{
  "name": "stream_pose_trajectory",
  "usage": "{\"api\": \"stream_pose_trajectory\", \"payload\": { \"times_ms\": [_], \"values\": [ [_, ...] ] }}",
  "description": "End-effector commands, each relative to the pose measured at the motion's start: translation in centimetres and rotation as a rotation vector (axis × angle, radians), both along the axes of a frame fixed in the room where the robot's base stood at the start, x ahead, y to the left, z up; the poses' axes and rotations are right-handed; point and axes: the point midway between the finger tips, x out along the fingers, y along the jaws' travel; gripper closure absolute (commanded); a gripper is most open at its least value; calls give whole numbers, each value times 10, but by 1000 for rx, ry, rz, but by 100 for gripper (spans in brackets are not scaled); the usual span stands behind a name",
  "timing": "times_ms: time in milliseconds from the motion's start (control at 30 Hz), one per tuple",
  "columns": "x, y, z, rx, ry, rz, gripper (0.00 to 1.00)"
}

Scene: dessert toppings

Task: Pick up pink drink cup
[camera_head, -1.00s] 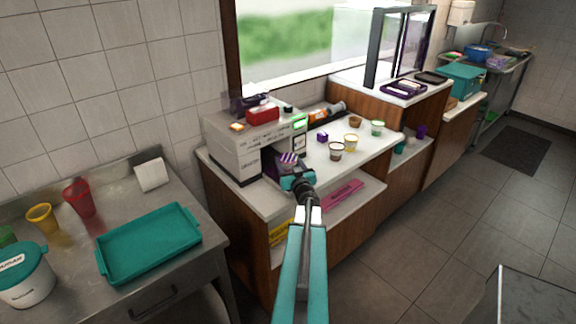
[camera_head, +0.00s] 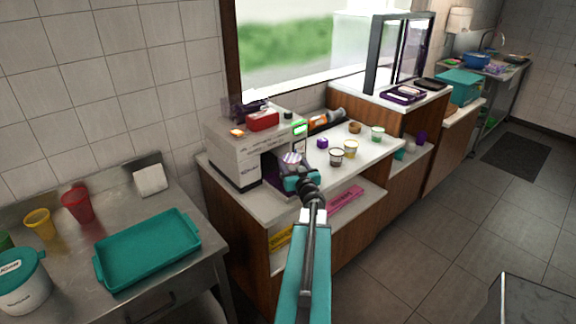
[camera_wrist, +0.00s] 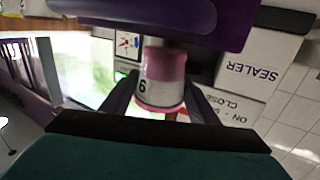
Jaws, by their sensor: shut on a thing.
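The pink drink cup (camera_wrist: 162,80) shows in the wrist view as a pink cup with a white label marked with a digit, upside down in that picture. My gripper (camera_wrist: 158,100) has its two dark fingers on either side of the cup, shut on it. In the head view the cup (camera_head: 291,159) shows with a purple-and-white striped look, just beyond my gripper (camera_head: 297,176), at the front opening of the sealer machine (camera_head: 232,155). My gripper hides the cup's lower part in the head view.
Several small cups, including a dark-filled one (camera_head: 336,157) and a green one (camera_head: 377,135), stand on the counter to the right. A teal tray (camera_head: 150,252) is on the steel table at left.

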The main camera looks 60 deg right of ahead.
Motion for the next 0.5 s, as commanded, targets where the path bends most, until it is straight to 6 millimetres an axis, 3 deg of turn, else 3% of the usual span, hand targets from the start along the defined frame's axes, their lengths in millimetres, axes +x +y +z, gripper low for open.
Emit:
{"api": "stream_pose_trajectory", "payload": {
  "times_ms": [200,500],
  "values": [
    [-40,15,4,-1,-1,-2,75],
    [-78,27,8,-1,-1,-1,75]
  ]
}}
